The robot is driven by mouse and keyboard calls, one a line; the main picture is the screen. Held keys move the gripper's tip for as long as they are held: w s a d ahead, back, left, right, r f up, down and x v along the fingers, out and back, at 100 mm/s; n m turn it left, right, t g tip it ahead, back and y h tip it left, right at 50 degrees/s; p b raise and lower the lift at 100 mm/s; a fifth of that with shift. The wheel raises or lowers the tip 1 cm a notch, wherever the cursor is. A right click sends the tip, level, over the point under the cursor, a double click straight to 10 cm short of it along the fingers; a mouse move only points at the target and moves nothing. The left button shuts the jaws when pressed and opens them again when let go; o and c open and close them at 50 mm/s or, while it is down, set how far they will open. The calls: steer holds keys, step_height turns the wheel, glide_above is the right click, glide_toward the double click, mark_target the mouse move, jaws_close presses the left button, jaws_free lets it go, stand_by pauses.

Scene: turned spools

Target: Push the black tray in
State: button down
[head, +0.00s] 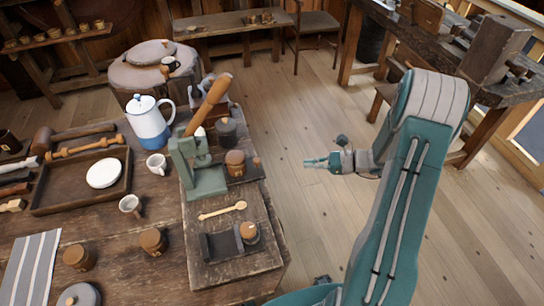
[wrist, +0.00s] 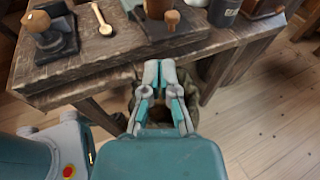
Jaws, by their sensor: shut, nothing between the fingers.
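A flat black tray (head: 248,172) juts out at the foot of the green lever press (head: 205,182), toward the right edge of the wooden board. A brown wooden-topped jar (head: 235,163) stands on or at it, and a small wooden knob seems to sit at its outer end. In the wrist view the black tray (wrist: 190,23) shows at the top, with the knob (wrist: 172,18) in front. My gripper (head: 308,163) is shut and empty, to the right of the tray, over the floor beside the bench. It also shows in the wrist view (wrist: 159,65), apart from the tray.
A second black holder (head: 222,245) with a wooden-knobbed tamper (head: 249,232) lies nearer on the board, beside a wooden spoon (head: 223,211). A dark jar (head: 226,131) stands behind the tray. A blue and white pot (head: 147,125) is left. Open floor lies right of the bench.

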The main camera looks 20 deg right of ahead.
steer(key=d+f+m+t, duration=0.1)
steer(key=d+f, duration=0.1)
glide_toward(243, 169)
steer(key=w, duration=0.1)
steer(key=w+f, duration=0.1)
steer(key=w, duration=0.1)
steer(key=w+a, duration=0.1)
steer(key=w, duration=0.1)
steer(key=shift+w+f, duration=0.15)
steer(key=shift+f, duration=0.25)
steer(key=a, duration=0.9)
steer(key=shift+a, duration=0.2)
steer(key=shift+d, duration=0.1)
steer(key=v, duration=1.2)
